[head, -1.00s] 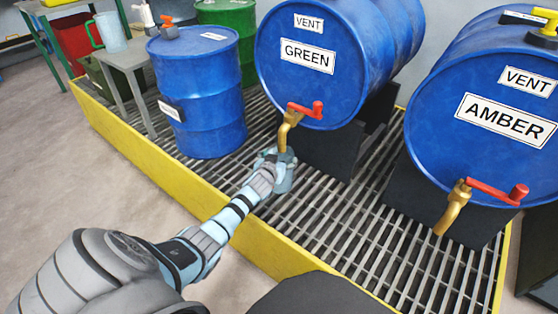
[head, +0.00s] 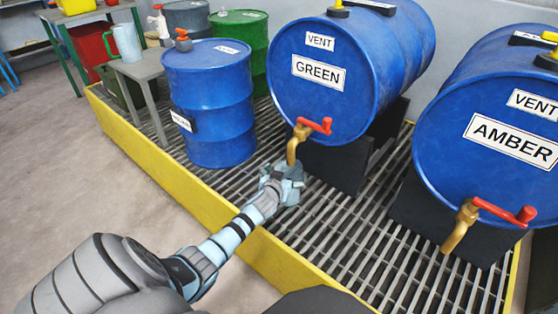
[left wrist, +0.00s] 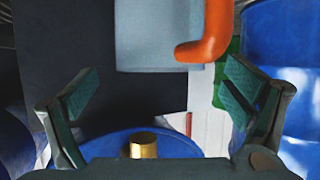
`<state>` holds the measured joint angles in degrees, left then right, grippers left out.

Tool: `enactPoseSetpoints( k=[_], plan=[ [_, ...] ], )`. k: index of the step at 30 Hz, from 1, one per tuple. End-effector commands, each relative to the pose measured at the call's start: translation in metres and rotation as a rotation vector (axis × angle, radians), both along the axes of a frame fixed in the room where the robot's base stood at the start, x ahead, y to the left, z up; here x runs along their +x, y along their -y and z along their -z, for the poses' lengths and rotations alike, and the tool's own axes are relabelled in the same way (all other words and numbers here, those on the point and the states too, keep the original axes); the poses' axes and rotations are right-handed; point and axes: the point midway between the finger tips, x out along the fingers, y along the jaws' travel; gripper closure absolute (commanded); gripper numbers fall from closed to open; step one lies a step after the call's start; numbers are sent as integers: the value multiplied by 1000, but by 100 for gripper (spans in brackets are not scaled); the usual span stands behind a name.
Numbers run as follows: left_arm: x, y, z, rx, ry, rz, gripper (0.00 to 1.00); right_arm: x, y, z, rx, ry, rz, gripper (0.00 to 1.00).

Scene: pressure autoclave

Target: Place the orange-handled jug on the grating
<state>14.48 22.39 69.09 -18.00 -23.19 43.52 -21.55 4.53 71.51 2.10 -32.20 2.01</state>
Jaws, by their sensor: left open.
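The orange-handled jug shows in the left wrist view as a grey-blue body (left wrist: 160,35) with an orange handle (left wrist: 207,35) on its right. It is cut off by the top edge. My left gripper (left wrist: 158,105) is open, its green-padded fingers apart with nothing between the pads; the jug lies beyond them. In the head view my left gripper (head: 285,185) is low over the grating (head: 345,235), just below the brass tap of the GREEN drum. The jug is hard to tell from the gripper there, and whether it touches the grating is unclear. My right gripper is out of view.
The GREEN drum (head: 345,95) and its red-handled tap (head: 300,140) are right above my gripper. The AMBER drum (head: 490,150) is at right and an upright blue drum (head: 210,110) at left. A green-handled jug (head: 127,42) stands on a grey table. A yellow edge (head: 190,195) borders the grating.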

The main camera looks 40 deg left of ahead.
Motion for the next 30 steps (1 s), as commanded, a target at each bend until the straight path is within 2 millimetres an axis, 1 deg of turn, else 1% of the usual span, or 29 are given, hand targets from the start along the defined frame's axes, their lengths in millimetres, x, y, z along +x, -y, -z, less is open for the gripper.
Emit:
enactPoseSetpoints(
  k=[1, 3, 6, 9, 11, 15, 28, 30],
  plan=[
    [-11, 5, -10, 1, -2, 2, 5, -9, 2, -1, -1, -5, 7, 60],
    [-27, 12, -18, 1, -2, 2, 5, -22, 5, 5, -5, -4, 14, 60],
    [-51, 23, -29, 0, -1, 2, 5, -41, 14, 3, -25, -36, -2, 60],
    [-68, 29, -34, 0, -1, 0, 5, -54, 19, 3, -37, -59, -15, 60],
    [-73, 32, -36, 0, 0, 0, 5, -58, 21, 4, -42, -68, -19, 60],
    [-78, 34, -36, 0, 0, -1, 5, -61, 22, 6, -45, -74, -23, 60],
    [-77, 34, -35, -1, 0, 0, 5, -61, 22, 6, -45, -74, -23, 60],
    [-80, 34, -33, -2, -17, 1, 5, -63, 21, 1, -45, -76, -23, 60]
  ],
)
